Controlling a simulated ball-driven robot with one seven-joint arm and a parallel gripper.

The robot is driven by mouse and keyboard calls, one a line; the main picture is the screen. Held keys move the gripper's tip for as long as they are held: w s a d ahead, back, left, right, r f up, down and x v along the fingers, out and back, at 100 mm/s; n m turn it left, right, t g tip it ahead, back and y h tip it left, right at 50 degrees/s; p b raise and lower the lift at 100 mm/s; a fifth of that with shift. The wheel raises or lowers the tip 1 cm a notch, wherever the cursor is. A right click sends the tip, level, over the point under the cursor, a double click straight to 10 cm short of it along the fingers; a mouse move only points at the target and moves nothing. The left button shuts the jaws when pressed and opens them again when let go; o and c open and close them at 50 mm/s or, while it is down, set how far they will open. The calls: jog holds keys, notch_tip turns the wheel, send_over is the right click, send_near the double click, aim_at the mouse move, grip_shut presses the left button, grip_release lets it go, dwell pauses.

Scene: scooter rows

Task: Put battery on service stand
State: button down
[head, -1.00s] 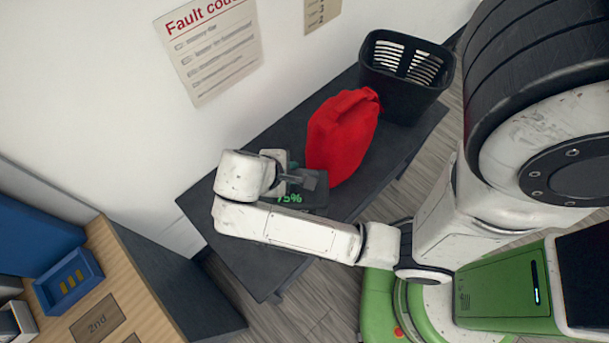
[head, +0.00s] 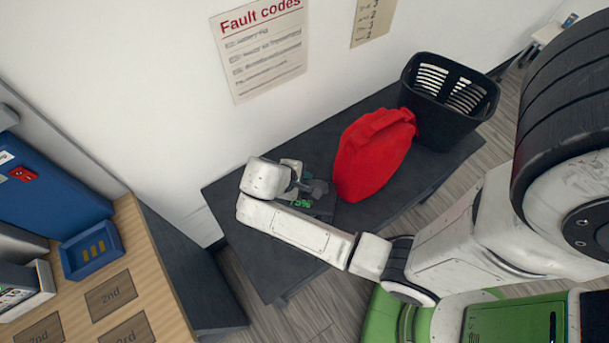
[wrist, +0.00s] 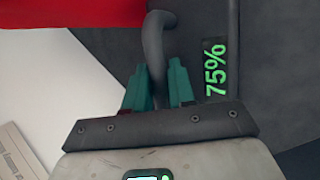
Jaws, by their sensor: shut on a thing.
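The battery (head: 323,207) is a dark block with a green 75% display, beside the red bag on the dark table in the head view. In the wrist view the battery's dark body (wrist: 196,62) fills the middle, with the display at its right. My gripper (wrist: 158,84) has teal fingers shut on the battery's curved grey handle; it also shows in the head view (head: 301,182). I cannot tell whether the battery rests on the table or is slightly raised. A blue open holder with yellow strips (head: 70,262) sits on the wooden bench; I cannot tell if it is the service stand.
The red bag (head: 372,155) stands close to the battery. A black basket (head: 438,118) is at the table's far end. The dark table's (head: 262,243) near left part is clear. The wooden bench (head: 150,268) has label plates. A wall rises behind the table.

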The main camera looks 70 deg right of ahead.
jog(key=c, duration=1.4)
grip_release()
jog(key=shift+f, duration=0.1)
jog(key=o, duration=0.5)
jog(key=shift+c, duration=0.2)
jog(key=v, duration=1.1)
jog(key=s+a+r+m+t+y+p, duration=0.1)
jog(key=s+a+t+y, duration=0.3)
jog(key=s, duration=0.5)
jog(key=shift+a+r+m+y+p, duration=0.25)
jog(key=shift+a+m+y, duration=0.25)
jog(key=shift+y, duration=0.4)
